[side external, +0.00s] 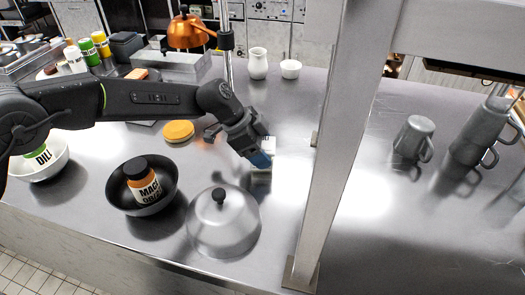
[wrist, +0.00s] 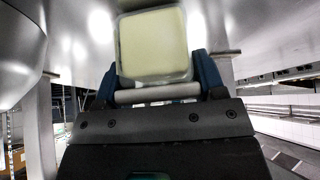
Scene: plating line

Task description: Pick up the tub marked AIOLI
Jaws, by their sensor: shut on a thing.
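My gripper (side external: 262,160) is over the steel counter, left of the metal post, with its blue fingers pointing down. It is shut on a small squarish tub with pale yellow contents (side external: 261,176). In the wrist view the tub (wrist: 153,44) sits between the two blue fingers (wrist: 155,75), its pale square face towards the camera. No lettering on it can be read, so I cannot confirm the AIOLI mark. The tub is at or very near the counter surface; I cannot tell if it is clear of it.
A steel dome cover (side external: 223,229) stands close in front. A black bowl (side external: 119,197) holds a labelled jar, and a white bowl (side external: 48,172) holds a DILL jar. A thick post (side external: 341,140) rises just right. Grey mugs (side external: 413,137) stand farther right. An orange disc (side external: 178,130) lies left.

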